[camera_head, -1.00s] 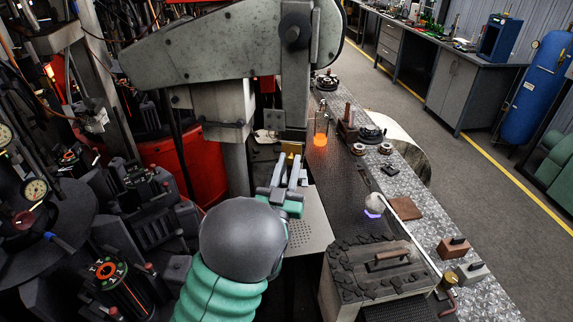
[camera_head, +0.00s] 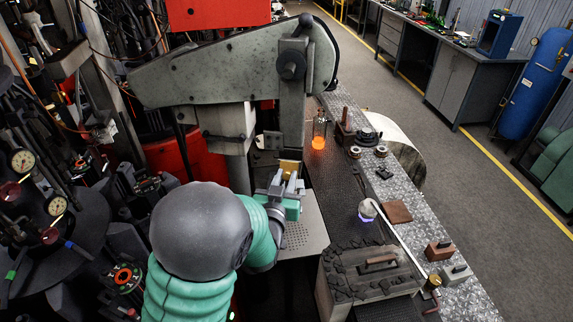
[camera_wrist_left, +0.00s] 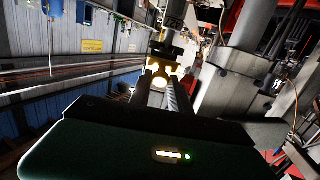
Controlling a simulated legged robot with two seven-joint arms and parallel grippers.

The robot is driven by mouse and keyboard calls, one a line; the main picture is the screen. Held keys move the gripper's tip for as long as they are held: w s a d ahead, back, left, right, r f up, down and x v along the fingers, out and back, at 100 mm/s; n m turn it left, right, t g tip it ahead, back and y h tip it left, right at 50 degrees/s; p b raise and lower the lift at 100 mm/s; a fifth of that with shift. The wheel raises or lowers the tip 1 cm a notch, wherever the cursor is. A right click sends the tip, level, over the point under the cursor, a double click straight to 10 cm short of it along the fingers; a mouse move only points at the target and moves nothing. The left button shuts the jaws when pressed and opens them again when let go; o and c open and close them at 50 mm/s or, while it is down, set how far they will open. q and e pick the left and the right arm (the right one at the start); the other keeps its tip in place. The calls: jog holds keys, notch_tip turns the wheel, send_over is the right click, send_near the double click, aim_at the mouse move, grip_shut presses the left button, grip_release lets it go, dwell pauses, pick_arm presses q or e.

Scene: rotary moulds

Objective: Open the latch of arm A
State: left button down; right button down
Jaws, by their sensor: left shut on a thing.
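The large grey arm (camera_head: 225,68) with a round pivot stands over the plate at the back; I take it for arm A, though no letter is readable. A small brass-yellow piece (camera_head: 290,166), which looks like its latch, sits low by the grey column. My left gripper (camera_head: 287,183) reaches it from the front, its two grey fingers closed on it. In the left wrist view, the bright yellow piece (camera_wrist_left: 160,76) lies at the fingertips under a dark upright part. The fingers partly hide it, and its latch position cannot be told. My right gripper is not in view.
A glowing orange piece (camera_head: 318,143) hangs just right of the grey column. A perforated plate (camera_head: 302,232) lies below the gripper. A block with a dark crumbly top (camera_head: 350,270) stands at front right. Dark moulds and gauges (camera_head: 57,205) crowd the left.

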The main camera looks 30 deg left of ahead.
aim_at(290, 167)
pick_arm(q)
jog(key=r+g+h+p, duration=0.1)
jog(key=r+g+p, duration=0.1)
jog(key=p, duration=0.3)
jog(key=r+g+p, duration=0.2)
jog(key=g+p, duration=0.2)
jog(key=p, duration=0.2)
jog(key=shift+w+r+h, duration=0.2)
jog(key=shift+h, duration=0.2)
jog(key=shift+w+a+r+g+p, duration=0.1)
jog(key=shift+g+p, duration=0.3)
jog(key=shift+p, duration=0.1)
jog(key=shift+w+a+r+g+h+p, duration=0.1)
jog(key=shift+w+r+g+h+p, duration=0.1)
jog(key=shift+g, duration=0.25)
jog(key=shift+w+r+g+h+p, duration=0.1)
jog(key=shift+g+h+p, duration=0.1)
jog(key=shift+g, duration=0.25)
jog(key=shift+w+a+r+g+h, duration=0.15)
jog(key=shift+w+g+h, duration=0.1)
jog(key=shift+g, duration=0.45)
jog(key=shift+w+d+r+g+h, duration=0.1)
jog(key=shift+w+r+g+h, duration=0.1)
jog(key=shift+g, duration=0.5)
jog(key=shift+w+a+r+g+h, duration=0.15)
jog(key=shift+g+h, duration=0.1)
jog(key=shift+g, duration=0.45)
